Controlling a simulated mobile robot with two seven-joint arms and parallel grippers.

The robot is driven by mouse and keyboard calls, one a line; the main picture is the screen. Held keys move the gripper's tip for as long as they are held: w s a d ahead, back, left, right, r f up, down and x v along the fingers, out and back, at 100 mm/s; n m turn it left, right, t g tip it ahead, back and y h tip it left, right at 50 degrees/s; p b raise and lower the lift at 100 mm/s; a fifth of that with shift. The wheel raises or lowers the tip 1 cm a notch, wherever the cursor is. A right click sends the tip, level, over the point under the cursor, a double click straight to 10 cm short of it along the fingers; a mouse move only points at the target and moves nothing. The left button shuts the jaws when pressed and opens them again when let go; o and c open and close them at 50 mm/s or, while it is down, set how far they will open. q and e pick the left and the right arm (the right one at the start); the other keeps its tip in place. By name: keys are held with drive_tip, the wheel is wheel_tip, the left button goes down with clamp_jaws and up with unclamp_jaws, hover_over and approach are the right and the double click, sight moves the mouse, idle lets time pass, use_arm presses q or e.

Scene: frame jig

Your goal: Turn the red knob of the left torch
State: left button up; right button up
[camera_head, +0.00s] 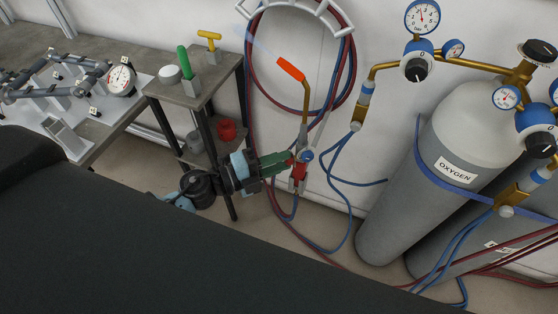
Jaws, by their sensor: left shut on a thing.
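The torch hangs upright at the wall, with a grey body (303,138), a bent brass tube (306,98) and an orange tip (290,69). Its red knob (299,173) is low on the body, with a blue knob (308,156) just beside it. My left gripper (288,162) reaches in from the left, its green fingers shut at the torch's red knob. The fingers hide part of the knob. My right gripper is not in view.
Red and blue hoses hang in loops from a white holder (290,8). Grey gas cylinders (402,200) with gauges stand at the right. A small shelf stand (190,92) with a green-handled and a yellow-handled tool is at the left, beside a bench with a frame jig (60,85).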

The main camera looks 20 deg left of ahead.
use_arm(q)
drive_tip(key=shift+m, duration=0.5)
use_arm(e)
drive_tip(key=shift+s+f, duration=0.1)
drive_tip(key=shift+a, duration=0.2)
use_arm(q)
drive_tip(key=o, duration=1)
drive_tip(key=shift+a, duration=0.1)
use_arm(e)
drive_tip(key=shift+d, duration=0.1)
use_arm(q)
drive_tip(key=b+v, duration=0.1)
drive_tip(key=v, duration=0.6)
drive_tip(key=shift+s+a+b, duration=0.2)
drive_tip(key=shift+s+b, duration=0.05)
drive_tip(key=shift+b, duration=0.1)
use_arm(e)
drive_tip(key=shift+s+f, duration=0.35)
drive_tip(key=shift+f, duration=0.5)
